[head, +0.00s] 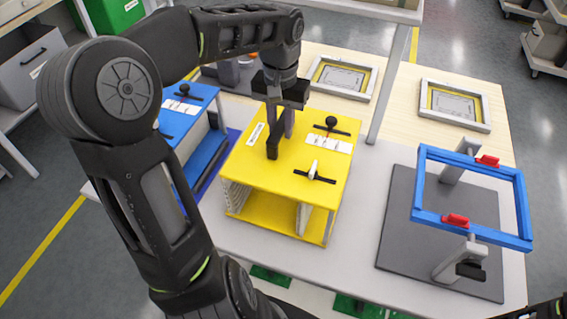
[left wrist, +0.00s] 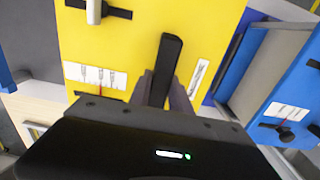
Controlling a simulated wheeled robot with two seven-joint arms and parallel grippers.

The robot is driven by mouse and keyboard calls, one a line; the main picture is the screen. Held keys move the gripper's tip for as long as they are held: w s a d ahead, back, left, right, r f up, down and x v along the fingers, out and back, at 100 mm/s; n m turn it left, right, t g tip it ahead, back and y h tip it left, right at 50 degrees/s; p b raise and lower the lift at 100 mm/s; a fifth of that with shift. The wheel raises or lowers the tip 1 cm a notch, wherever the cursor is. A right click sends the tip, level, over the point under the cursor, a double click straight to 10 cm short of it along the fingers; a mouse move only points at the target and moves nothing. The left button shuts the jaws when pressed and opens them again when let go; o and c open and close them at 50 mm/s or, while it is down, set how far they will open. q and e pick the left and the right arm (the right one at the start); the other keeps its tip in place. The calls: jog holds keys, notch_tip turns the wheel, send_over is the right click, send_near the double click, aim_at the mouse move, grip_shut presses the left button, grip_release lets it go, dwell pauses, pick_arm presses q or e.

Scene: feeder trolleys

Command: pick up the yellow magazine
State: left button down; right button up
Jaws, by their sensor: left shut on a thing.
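The yellow magazine (head: 263,185) stands upright on the light table in the middle of the head view. Its yellow top also fills much of the left wrist view (left wrist: 130,45). The top bears a black bar handle (head: 272,153), a black ball knob, a white label and a small black-and-white latch. My left gripper (head: 280,131) is above the top, its fingers shut on the black handle, which also shows between them in the left wrist view (left wrist: 166,70). I cannot tell whether the magazine is lifted. My right gripper is not clearly in view.
A blue magazine (head: 176,118) stands close on the left. A blue frame (head: 470,232) with red clips sits on a grey plate (head: 397,245) at the right. Two framed panels (head: 343,77) lie behind. A grey upright post (head: 392,75) rises behind the yellow magazine.

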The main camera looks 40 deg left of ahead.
pick_arm(q)
jog(key=shift+w+r, duration=0.1)
jog(key=shift+r, duration=0.55)
notch_tip(320, 180, up, 4)
jog(key=shift+f, duration=0.15)
notch_tip(320, 180, up, 4)
jog(key=p, duration=0.2)
jog(key=shift+r+p, duration=0.2)
jog(key=shift+p, duration=0.15)
jog(key=shift+r+p, duration=0.45)
jog(key=shift+p, duration=0.05)
